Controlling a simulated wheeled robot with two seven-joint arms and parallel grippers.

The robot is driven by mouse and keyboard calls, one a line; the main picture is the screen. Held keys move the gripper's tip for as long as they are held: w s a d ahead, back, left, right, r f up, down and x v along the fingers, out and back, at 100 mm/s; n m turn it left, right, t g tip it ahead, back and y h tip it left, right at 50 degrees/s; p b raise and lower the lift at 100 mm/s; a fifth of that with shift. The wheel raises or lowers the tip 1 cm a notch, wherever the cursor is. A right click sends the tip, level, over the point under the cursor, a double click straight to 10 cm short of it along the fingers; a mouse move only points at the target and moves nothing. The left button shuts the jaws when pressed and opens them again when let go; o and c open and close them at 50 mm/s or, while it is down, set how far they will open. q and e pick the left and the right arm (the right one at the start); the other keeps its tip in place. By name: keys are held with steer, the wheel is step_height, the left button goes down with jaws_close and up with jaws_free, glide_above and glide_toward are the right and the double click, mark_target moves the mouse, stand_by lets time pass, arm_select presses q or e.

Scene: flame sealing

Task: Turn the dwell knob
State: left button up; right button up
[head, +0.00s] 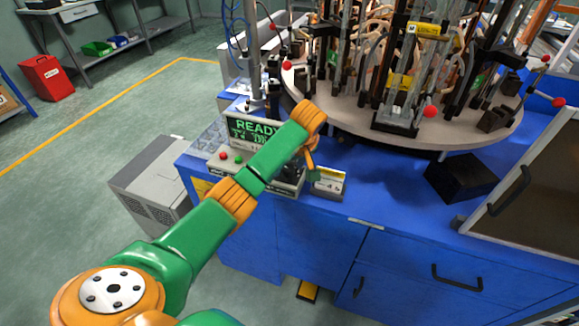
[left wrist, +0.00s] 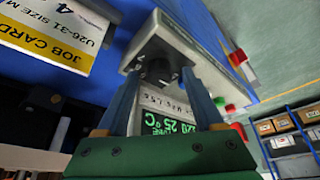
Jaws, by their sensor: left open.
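The dwell knob (left wrist: 158,70) is a dark round knob on the pale face of the control box (left wrist: 183,48) in the left wrist view. My left gripper (left wrist: 160,80) is open, with one finger on each side of the knob. I cannot tell whether the fingers touch it. In the head view my left gripper (head: 311,163) points down at the right end of the control box, and my arm hides the knob. The box's green-lettered display (head: 256,128) reads READY. My right gripper is not in view.
A job card holder (head: 328,183) stands just right of the control box; the card (left wrist: 55,32) is close to the gripper. A round turntable (head: 455,138) with glass tubes and burners stands behind. Red and green buttons (head: 222,156) sit at the box's left.

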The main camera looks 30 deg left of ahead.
arm_select(q)
steer(key=shift+c, duration=0.2)
jaws_close()
steer(key=shift+r+p, duration=0.15)
steer(key=shift+p, duration=0.35)
steer(key=m+h+p, duration=0.1)
steer(key=m+p, duration=0.2)
steer(key=p, duration=0.1)
steer(key=m+t+h+p, duration=0.1)
steer(key=m+p, duration=0.2)
steer(key=p, duration=0.1)
steer(key=shift+s+a+r+m+t+p, duration=0.2)
steer(key=shift+m+t+p, duration=0.1)
steer(key=shift+m+p, duration=0.1)
steer(key=shift+f+m+h+p, duration=0.15)
steer(key=shift+m+h+p, duration=0.35)
steer(key=shift+m, duration=0.4)
steer(key=shift+a+f+m+p, duration=0.1)
steer(key=shift+m+p, duration=0.3)
steer(key=shift+m, duration=0.4)
steer(key=shift+f+m+h, duration=0.1)
steer(key=shift+m+h, duration=0.4)
steer(key=shift+m, duration=0.3)
steer(key=shift+m+h, duration=0.5)
steer(key=shift+m, duration=0.6)
steer(key=shift+a, duration=0.1)
